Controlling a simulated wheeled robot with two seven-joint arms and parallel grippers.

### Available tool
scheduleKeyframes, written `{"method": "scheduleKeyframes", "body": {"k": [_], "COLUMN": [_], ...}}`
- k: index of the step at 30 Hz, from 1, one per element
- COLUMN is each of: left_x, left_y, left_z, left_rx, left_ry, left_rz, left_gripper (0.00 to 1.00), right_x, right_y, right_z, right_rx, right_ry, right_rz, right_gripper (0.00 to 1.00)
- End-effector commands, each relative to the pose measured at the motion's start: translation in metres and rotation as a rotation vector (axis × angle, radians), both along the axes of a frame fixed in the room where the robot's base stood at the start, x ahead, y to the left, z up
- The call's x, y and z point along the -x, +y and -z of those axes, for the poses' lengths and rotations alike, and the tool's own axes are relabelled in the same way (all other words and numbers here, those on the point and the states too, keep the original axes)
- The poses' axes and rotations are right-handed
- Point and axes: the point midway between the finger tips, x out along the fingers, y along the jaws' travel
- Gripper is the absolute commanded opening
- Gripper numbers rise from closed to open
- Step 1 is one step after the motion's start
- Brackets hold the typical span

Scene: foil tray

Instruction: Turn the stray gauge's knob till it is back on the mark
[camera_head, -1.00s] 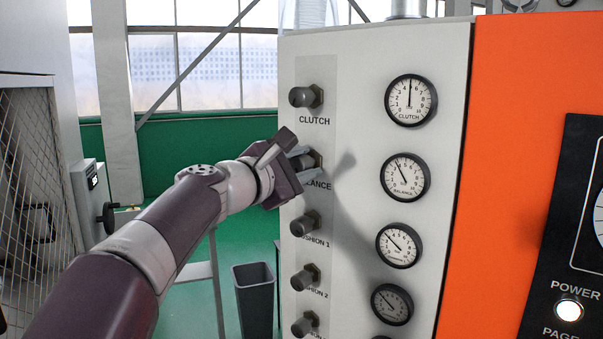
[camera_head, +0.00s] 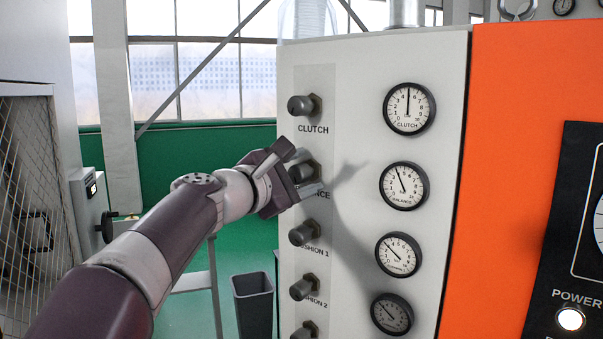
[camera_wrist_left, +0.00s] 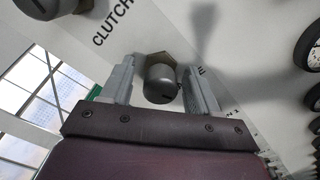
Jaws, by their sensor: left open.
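The panel has a column of dark knobs, each beside a round white gauge. My left gripper (camera_head: 298,172) is open, its two fingers on either side of the BALANCE knob (camera_head: 301,173). In the wrist view the BALANCE knob (camera_wrist_left: 160,82) sits between the spread fingers, with a gap visible at each side. The BALANCE gauge (camera_head: 404,186) has its needle a little left of upright. The CLUTCH gauge (camera_head: 409,109) needle is about upright. The CUSHION 1 gauge (camera_head: 399,255) and the gauge below it (camera_head: 392,314) have needles leaning up-left. Any target marks are too small to tell.
The CLUTCH knob (camera_head: 301,105) is just above my gripper and the CUSHION 1 knob (camera_head: 303,234) just below. An orange panel (camera_head: 510,150) with a lit power button (camera_head: 571,319) is to the right. A grey bin (camera_head: 253,305) stands on the green floor.

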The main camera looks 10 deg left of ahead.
Motion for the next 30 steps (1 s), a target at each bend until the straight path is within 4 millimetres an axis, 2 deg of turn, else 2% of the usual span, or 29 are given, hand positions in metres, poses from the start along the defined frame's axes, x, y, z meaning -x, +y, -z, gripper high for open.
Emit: {"method": "scheduleKeyframes", "body": {"k": [9, 15, 19, 30], "left_x": [0.072, 0.106, 0.113, 0.113], "left_y": [0.031, 0.045, 0.047, 0.047], "left_z": [0.005, 0.002, 0.001, 0.0], "left_rx": [-0.002, 0.0, 0.001, 0.0], "left_ry": [-0.004, -0.004, -0.002, -0.002], "left_rz": [-0.006, -0.004, -0.001, 0.0], "left_gripper": [0.6, 0.6, 0.6, 0.6], "right_x": [0.0, 0.0, 0.0, 0.0], "right_y": [0.0, 0.0, 0.0, 0.0], "right_z": [0.033, 0.041, 0.042, 0.041], "right_rx": [0.0, 0.0, 0.0, 0.0], "right_ry": [0.0, 0.0, 0.0, 0.0], "right_rz": [0.0, 0.0, 0.0, 0.0], "right_gripper": [0.43, 0.43, 0.43, 0.43]}}
